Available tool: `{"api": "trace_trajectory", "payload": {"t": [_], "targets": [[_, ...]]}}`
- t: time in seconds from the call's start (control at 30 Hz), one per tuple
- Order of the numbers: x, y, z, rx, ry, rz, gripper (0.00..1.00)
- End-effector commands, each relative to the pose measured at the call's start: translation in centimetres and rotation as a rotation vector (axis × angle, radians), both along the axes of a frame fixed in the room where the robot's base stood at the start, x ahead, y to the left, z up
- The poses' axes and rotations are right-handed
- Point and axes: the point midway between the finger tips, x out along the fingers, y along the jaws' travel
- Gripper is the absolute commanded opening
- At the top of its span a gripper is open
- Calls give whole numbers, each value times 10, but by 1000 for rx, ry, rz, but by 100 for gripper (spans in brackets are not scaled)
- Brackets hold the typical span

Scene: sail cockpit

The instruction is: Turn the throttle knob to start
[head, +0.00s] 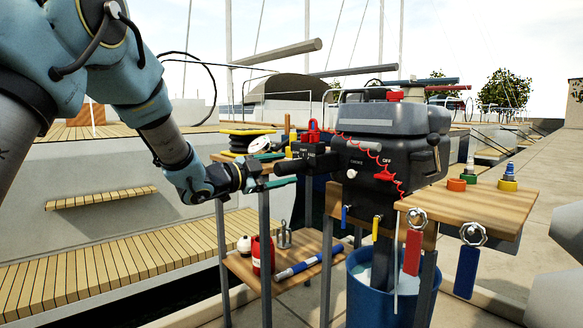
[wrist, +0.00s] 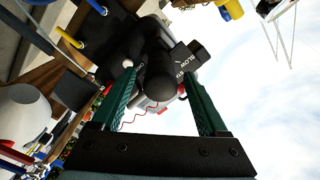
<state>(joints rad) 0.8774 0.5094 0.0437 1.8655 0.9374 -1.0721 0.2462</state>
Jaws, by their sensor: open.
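The black outboard motor (head: 385,150) stands at the centre of the head view. Its black throttle grip (head: 290,166) points left toward my gripper (head: 268,172). In the wrist view the dark round grip (wrist: 157,78) appears between the two green fingers of my gripper (wrist: 157,72). My gripper is open. I cannot tell whether either finger touches the grip. A black block (wrist: 192,57) with white lettering, partly readable as "SLOW", sits beside the grip. The lettering is too small in the head view to read the knob's setting.
A wooden side table (head: 480,207) with shackles and coloured fobs stands right. A blue bucket (head: 365,300) surrounds the motor's lower part. A shelf below my gripper holds a red can (head: 263,256) and a blue-white tube (head: 308,262).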

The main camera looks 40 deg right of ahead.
Motion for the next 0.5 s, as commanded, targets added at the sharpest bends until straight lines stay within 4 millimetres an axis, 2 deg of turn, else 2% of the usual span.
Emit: {"api": "trace_trajectory", "payload": {"t": [0.03,0.2,0.33,0.5], "targets": [[2,12,1,1,1,4,77],[3,43,1,0,1,3,77],[4,59,0,1,0,2,77],[4,67,-1,1,0,1,77]]}}
